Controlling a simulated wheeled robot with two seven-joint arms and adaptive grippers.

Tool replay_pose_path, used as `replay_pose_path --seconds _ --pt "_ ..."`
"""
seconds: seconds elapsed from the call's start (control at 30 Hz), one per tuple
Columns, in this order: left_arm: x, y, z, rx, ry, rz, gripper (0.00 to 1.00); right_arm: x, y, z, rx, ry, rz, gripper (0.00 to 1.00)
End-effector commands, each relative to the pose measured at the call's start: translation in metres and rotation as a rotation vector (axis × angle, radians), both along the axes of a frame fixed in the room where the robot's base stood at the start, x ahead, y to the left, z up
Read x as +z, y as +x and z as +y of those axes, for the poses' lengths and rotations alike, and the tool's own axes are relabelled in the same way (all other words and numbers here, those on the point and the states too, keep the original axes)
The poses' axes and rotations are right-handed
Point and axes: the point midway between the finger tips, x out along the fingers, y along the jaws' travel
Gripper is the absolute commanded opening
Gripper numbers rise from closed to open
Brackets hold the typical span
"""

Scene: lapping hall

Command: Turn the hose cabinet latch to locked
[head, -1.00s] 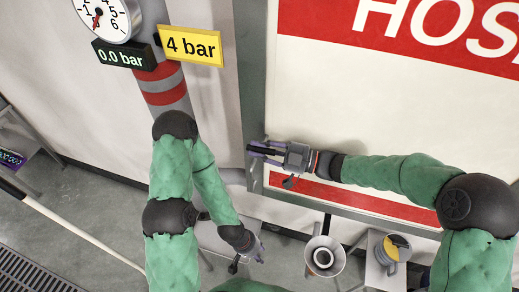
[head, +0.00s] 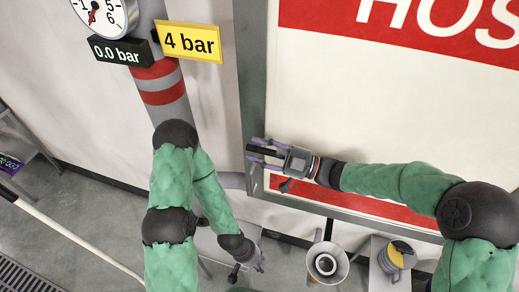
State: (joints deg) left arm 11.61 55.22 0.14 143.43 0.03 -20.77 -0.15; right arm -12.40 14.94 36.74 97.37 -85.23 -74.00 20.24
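The hose cabinet (head: 400,110) fills the right side, with a white door, red bands and a grey frame. A short black bar, seemingly its latch (head: 261,151), lies nearly level across the frame's left edge. My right gripper (head: 261,150) reaches it from the right. Its purple fingers are apart, one above and one below the bar; whether they touch it is unclear. The latch's pivot and any lock marking are hidden or too small to read. My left gripper (head: 257,262) hangs low at the bottom centre, away from the cabinet; its finger gap is unclear.
A striped pipe (head: 165,97) with a gauge (head: 104,12), a "0.0 bar" display (head: 120,52) and a "4 bar" sign (head: 188,42) stands left of the cabinet. A funnel-like vessel (head: 326,264) and a yellow-topped mug (head: 396,257) are below.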

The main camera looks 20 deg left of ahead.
Motion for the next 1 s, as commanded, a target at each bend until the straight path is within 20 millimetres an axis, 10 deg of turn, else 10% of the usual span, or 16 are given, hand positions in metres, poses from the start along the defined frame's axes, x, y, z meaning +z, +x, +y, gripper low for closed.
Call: replay_pose_path --seconds 0.27,1.0 --pt "0.000 0.000 0.000 0.000 0.000 0.000 0.40 -0.001 0.001 -0.008 -0.003 0.001 -0.002 0.42" --pt "0.000 0.000 0.000 0.000 0.000 0.000 0.40 -0.018 0.000 -0.117 -0.001 -0.001 -0.001 0.42"
